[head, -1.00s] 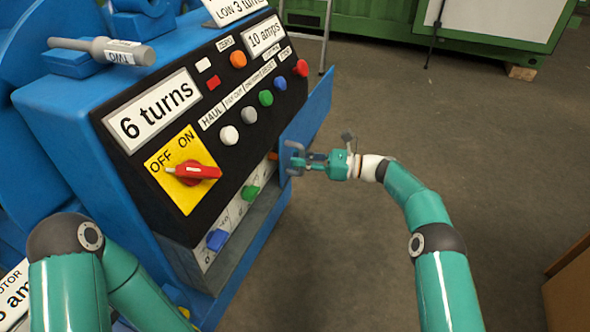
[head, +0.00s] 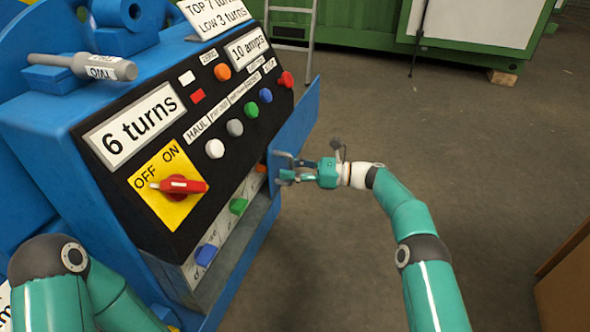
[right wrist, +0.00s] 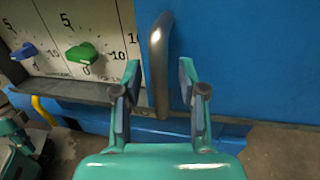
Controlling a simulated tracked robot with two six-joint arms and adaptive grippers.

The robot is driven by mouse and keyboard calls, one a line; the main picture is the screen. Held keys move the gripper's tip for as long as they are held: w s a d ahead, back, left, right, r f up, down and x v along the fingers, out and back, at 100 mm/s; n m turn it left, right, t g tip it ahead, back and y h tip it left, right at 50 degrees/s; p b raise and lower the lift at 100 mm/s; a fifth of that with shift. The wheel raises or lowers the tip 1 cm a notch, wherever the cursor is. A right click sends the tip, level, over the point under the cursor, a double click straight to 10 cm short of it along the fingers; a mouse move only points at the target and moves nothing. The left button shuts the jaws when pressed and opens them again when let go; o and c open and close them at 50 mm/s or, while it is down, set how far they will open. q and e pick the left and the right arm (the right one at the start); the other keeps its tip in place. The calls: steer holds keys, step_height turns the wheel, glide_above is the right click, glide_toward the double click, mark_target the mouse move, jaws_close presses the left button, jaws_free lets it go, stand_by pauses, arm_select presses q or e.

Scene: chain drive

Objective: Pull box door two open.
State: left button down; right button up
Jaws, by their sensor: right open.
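Box door two, a blue panel (head: 297,125), stands swung out from the right side of the blue control box. It also fills the right of the right wrist view (right wrist: 240,60). Its grey bar handle (right wrist: 158,60) stands upright on its face. My right gripper (head: 285,170) is open at the handle. In the right wrist view its fingers are on either side of the handle's lower part, with gaps visible. The recess behind the door shows a blue knob (head: 206,255), a green knob (head: 238,206) and part of an orange one. My left gripper is out of view.
The sloped black panel has a red switch (head: 180,185) and several coloured buttons. A grey ledge (right wrist: 80,92) runs below the recess. Open floor (head: 450,150) lies right of the door. A brown box edge (head: 565,285) is at the lower right.

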steer(key=v, duration=1.2)
